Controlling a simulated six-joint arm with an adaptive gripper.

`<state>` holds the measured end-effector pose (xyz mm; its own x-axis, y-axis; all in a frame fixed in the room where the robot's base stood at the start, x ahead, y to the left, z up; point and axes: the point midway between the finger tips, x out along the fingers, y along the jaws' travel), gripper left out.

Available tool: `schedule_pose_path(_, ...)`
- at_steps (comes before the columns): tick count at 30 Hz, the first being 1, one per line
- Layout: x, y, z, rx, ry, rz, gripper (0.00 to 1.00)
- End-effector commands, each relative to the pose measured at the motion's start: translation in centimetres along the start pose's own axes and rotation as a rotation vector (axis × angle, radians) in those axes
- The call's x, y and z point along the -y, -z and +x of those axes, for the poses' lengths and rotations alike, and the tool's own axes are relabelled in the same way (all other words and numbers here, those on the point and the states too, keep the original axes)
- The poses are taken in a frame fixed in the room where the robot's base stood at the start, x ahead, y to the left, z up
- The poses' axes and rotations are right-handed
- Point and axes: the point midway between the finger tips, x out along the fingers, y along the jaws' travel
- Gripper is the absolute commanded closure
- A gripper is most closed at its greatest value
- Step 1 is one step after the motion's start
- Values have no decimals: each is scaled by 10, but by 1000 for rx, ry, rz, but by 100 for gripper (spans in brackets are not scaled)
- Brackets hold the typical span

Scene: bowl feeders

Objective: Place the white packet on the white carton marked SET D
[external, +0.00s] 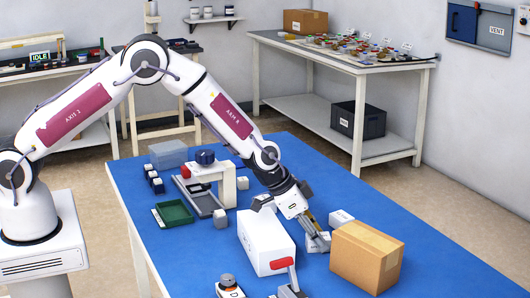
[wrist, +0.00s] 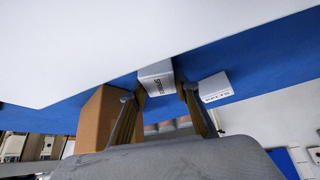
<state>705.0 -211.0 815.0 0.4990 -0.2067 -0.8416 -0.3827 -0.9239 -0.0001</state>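The white carton (external: 267,238) stands upright on the blue table, left of my gripper (external: 313,232). I cannot read a SET D mark on it. A large white surface (wrist: 110,45), probably this carton, fills the top of the wrist view. A small white packet-like box (external: 318,244) with dark print lies at my fingertips, between the white and brown cartons. In the wrist view this box (wrist: 155,80) sits between the two separated fingers (wrist: 158,100). Whether they touch it is unclear. Another small white printed box (external: 341,217) lies just beyond; it also shows in the wrist view (wrist: 215,88).
A brown carton (external: 366,258) stands close on the right. A clamp with a red handle (external: 283,264) stands before the white carton. A press-like fixture (external: 212,175), a green tray (external: 174,214) and small blocks are at left. The table's right rear is clear.

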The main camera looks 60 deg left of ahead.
Motion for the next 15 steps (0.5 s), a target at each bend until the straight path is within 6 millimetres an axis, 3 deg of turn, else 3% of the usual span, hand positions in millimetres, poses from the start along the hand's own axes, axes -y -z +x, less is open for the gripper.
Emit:
schedule_pose_path(2,0,0,0,-1,0,0,97)
schedule_pose_path(15,0,4,-6,-2,0,0,97)
